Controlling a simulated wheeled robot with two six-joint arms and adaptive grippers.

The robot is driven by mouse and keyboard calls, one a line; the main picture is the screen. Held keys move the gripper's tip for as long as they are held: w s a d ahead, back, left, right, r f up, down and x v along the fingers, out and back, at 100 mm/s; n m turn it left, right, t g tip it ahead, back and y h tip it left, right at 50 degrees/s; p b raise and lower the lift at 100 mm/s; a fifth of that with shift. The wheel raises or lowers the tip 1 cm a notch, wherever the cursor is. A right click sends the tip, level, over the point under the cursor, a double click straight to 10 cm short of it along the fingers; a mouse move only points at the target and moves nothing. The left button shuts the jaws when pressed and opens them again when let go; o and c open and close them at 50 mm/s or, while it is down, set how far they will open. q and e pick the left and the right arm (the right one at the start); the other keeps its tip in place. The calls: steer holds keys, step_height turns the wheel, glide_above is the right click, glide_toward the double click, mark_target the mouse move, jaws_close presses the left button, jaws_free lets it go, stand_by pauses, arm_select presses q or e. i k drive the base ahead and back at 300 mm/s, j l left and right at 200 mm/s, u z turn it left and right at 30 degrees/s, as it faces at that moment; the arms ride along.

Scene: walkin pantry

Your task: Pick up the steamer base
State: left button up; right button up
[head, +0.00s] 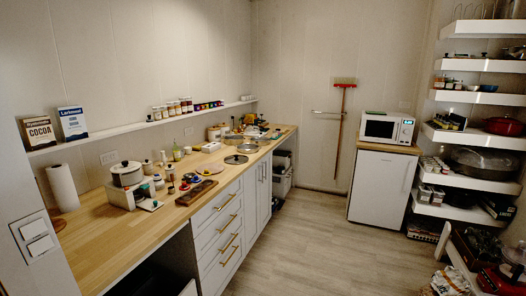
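I cannot tell for sure which thing is the steamer base. On the wooden counter, a white lidded pot (126,173) stands at the near left. Flat round metal pieces (236,159) lie farther back on the counter, among other cookware too small to make out. A large dark, wide pan-like vessel (483,164) sits on a shelf at the right. A red pot (504,126) sits on the shelf above it. Neither of my grippers is in view.
The counter (95,243) is bare at its near end, past a paper towel roll (62,187). Small jars and a dark wooden tray (197,192) crowd its middle. A white cabinet with a microwave (386,128) stands at the back. The floor (320,240) between is clear.

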mark_target(261, 140)
steer(key=i+l+z, duration=0.35)
steer(key=i, duration=0.7)
steer(key=i+z, duration=0.3)
steer(key=i, duration=0.75)
steer(key=i+u, duration=0.1)
steer(key=i, duration=0.55)
steer(key=i+l+u, duration=0.15)
steer(key=i, duration=0.5)
steer(key=i+l+u, duration=0.1)
steer(key=i, duration=0.55)
steer(key=i+u, duration=0.3)
steer(key=u, duration=0.15)
steer(key=i+l+u, duration=0.1)
steer(key=i+u, duration=0.2)
steer(key=u, duration=0.15)
steer(key=i+l+u, duration=0.2)
steer(key=u, duration=0.25)
steer(key=i+l+u, duration=0.55)
steer(key=l+u, duration=0.15)
steer(key=u, duration=0.15)
